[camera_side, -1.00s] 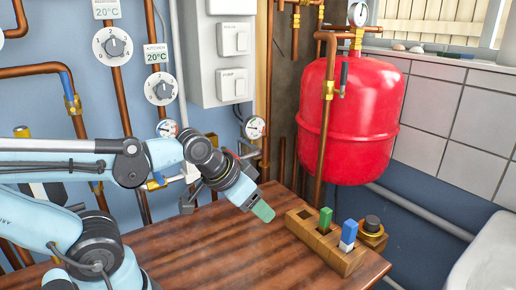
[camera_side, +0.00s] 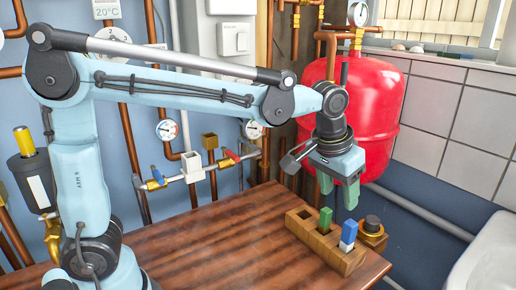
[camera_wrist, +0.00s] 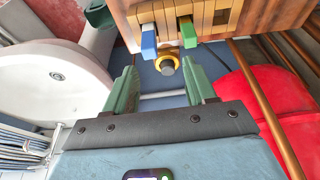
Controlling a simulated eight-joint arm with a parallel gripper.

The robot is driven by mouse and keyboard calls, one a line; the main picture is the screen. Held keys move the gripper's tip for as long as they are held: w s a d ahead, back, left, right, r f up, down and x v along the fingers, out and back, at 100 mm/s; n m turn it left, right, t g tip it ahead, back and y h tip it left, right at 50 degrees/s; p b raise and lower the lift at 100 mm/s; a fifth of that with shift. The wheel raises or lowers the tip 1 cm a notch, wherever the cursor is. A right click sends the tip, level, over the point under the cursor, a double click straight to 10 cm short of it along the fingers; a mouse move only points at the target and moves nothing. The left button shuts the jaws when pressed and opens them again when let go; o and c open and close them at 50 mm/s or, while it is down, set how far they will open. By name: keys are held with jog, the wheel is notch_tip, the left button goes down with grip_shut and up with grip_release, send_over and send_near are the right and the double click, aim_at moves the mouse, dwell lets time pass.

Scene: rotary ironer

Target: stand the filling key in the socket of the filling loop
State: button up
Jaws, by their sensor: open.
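A wooden block (camera_side: 318,243) on the bench holds a green key (camera_side: 325,220) and a blue-and-white key (camera_side: 348,236), both upright; which one is the filling key I cannot tell. In the wrist view the blue key (camera_wrist: 148,42) and green key (camera_wrist: 187,32) stick out of the block. My gripper (camera_side: 338,193) is open and empty, its green fingers pointing down above and behind the block. The filling loop (camera_side: 170,183) is on the wall pipes, with a blue and a red lever. A white square socket (camera_side: 193,164) sits between these levers.
A round dark knob on a brass base (camera_side: 372,226) stands beside the block's right end. The red tank (camera_side: 378,125) is close behind my gripper. A white basin (camera_side: 488,255) is at the right. The bench's left and middle (camera_side: 225,240) are clear.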

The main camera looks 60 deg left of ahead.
aim_at(350, 223)
jog(key=x, duration=0.5)
jog(key=d+x, duration=0.1)
jog(key=x, duration=0.1)
jog(key=shift+w+d+f, duration=0.1)
jog(key=shift+w+f, duration=0.05)
jog(key=shift+w, duration=0.3)
jog(key=shift+d+x, duration=0.2)
jog(key=shift+x, duration=1.1)
jog(key=shift+d+x, duration=0.2)
jog(key=shift+x, duration=1.1)
jog(key=shift+s, duration=0.1)
grip_shut()
